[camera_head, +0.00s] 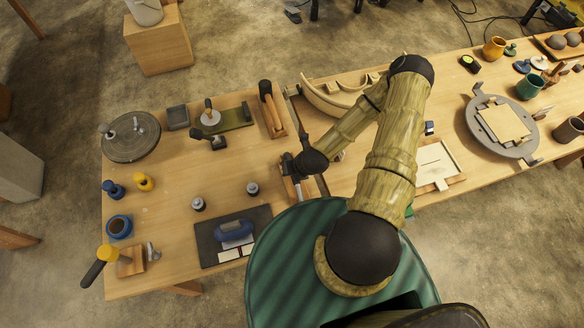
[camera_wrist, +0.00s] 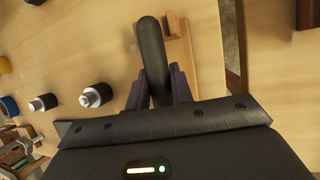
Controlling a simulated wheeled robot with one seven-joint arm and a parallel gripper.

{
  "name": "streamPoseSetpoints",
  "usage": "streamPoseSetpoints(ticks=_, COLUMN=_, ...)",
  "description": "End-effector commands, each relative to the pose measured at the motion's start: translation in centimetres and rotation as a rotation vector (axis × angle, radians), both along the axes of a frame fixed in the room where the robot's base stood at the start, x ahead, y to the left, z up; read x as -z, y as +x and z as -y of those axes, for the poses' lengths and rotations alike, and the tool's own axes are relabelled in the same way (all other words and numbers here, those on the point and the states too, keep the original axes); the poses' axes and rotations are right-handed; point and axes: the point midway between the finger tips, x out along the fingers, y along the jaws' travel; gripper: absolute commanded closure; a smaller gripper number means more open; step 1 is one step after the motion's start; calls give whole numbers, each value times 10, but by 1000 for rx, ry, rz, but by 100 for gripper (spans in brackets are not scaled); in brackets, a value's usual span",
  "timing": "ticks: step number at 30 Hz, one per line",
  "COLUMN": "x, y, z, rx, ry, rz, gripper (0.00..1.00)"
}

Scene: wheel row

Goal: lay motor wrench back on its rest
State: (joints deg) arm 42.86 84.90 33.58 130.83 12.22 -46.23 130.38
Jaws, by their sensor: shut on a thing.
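My gripper (camera_wrist: 158,88) is shut on a thick black handle, which I take as the motor wrench (camera_wrist: 153,50). The handle points away from the wrist camera; the rest of the wrench is hidden behind my gripper. A pale wooden piece (camera_wrist: 187,58) lies just beyond and right of the handle, and it looks like the rest. I cannot tell whether the handle touches it.
A dark mat (camera_head: 208,250) with a blue block (camera_head: 234,230) lies at the front. A narrow gap (camera_wrist: 232,50) parts the two tables. A curved wooden frame (camera_head: 322,98) is at the back right.

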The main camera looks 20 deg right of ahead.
Motion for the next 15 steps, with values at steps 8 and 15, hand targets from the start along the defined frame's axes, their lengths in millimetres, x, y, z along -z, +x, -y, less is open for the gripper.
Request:
streamPoseSetpoints(ticks=8, x=5, y=0, z=1, rx=2, ry=0, rz=1, gripper=100)
streamPoseSetpoints(ticks=15, x=7, y=0, z=0, rx=1, ry=0, rz=1, gripper=66)
